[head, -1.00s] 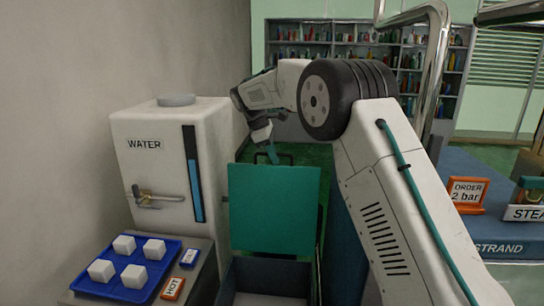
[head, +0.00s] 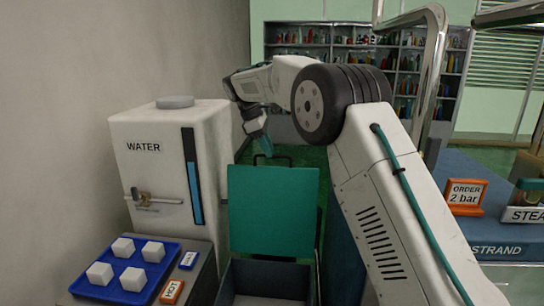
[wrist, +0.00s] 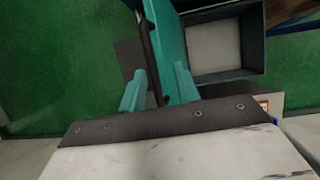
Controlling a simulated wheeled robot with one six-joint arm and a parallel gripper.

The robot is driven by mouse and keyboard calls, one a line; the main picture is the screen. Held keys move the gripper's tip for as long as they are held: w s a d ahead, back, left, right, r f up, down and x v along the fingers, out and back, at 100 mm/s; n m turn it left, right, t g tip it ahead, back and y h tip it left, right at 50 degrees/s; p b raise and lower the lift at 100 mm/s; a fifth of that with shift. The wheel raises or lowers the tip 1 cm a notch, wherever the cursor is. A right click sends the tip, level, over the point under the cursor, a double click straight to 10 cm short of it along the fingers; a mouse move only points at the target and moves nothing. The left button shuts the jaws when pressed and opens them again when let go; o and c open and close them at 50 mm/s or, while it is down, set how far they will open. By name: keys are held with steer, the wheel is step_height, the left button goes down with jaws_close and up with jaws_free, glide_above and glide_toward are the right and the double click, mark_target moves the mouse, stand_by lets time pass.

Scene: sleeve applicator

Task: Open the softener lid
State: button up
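The softener lid (head: 273,210) is a teal panel standing upright, swung open at the back of a dark open box (head: 265,281). A black handle (head: 272,158) shows at the lid's top edge. My gripper (head: 266,146) is just above this handle, pointing down. In the wrist view my gripper (wrist: 159,90) has its two teal fingers apart. The black handle (wrist: 148,45) runs into the space between them, beside the lid (wrist: 168,40). I cannot tell whether a finger touches it. The box (wrist: 218,47) shows its pale inside.
A white water tank (head: 155,170) with a tap stands left of the box. A blue tray (head: 122,291) with several white cubes is at front left. An order sign (head: 466,196) stands on a blue bench at right. Shelves line the back wall.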

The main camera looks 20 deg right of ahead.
steer(key=v, duration=0.3)
steer(key=shift+a+r, duration=0.15)
steer(key=shift+r, duration=0.15)
steer(key=s+d+r+m+y, duration=0.1)
steer(key=s+d+r+m, duration=0.15)
steer(key=s, duration=0.55)
steer(key=s+d+r+m+t, duration=0.1)
steer(key=s+r+m, duration=0.15)
steer(key=s, duration=0.55)
steer(key=s+d+r+m+y, duration=0.1)
steer(key=s+d+r, duration=0.15)
steer(key=s, duration=0.65)
steer(key=s+f+m+y, duration=0.1)
steer(key=s+f+m, duration=0.2)
steer(key=s, duration=1)
steer(key=s+f+m+t+y, duration=0.1)
steer(key=s+f+m, duration=0.3)
steer(key=s+f, duration=0.6)
steer(key=s, duration=0.4)
steer(key=shift+s+d, duration=0.25)
steer(key=shift+d, duration=0.15)
